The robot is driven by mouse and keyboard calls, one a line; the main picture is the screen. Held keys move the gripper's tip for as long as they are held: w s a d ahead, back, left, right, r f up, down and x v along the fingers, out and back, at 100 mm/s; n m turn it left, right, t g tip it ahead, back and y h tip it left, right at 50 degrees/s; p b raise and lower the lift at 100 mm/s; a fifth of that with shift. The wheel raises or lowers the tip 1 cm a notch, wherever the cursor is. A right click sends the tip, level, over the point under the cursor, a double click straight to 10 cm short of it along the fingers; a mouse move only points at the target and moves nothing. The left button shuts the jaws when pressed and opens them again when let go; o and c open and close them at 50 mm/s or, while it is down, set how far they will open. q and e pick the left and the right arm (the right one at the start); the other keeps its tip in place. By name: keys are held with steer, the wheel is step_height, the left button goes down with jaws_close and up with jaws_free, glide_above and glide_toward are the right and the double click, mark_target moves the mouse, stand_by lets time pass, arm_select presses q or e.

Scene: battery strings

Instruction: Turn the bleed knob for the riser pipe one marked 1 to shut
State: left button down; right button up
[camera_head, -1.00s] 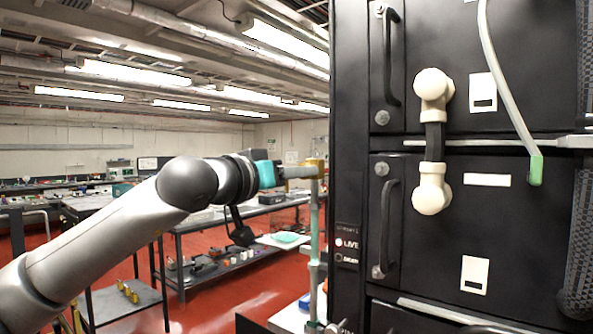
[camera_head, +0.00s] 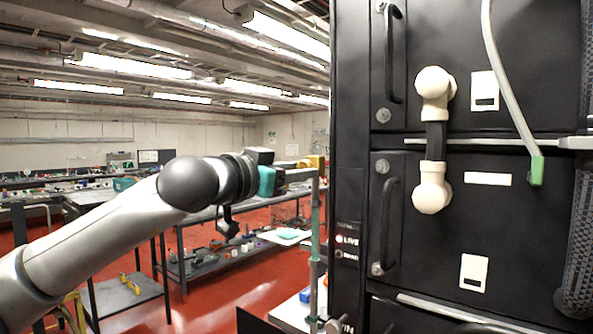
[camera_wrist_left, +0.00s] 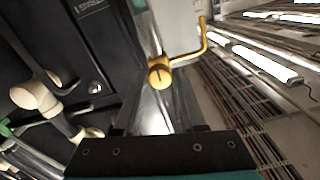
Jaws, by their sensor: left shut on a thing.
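A green-grey riser pipe (camera_head: 315,240) stands upright beside the left edge of the black cabinet. A yellow bleed knob (camera_head: 316,161) sits at its top. In the left wrist view the knob (camera_wrist_left: 158,74) shows a round face with a dark slot, and a bent yellow spout (camera_wrist_left: 198,50) runs off to the right. My left gripper (camera_head: 312,172) reaches the knob from the left and is shut on it; its fingers (camera_wrist_left: 156,95) run up to the knob in the wrist view. No number 1 is readable on the pipe. My right gripper is out of view.
The black cabinet (camera_head: 350,120) with handles (camera_head: 391,225) and a cream pipe link (camera_head: 432,195) stands close on the right. A LIVE indicator (camera_head: 345,240) is on its edge. Work benches (camera_head: 200,225) and red floor (camera_head: 245,297) lie behind my left arm.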

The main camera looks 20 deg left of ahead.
arm_select(q)
steer(key=c, duration=0.5)
jaws_free()
steer(key=b+v, duration=0.3)
steer(key=v, duration=1.2)
steer(key=shift+s, duration=0.15)
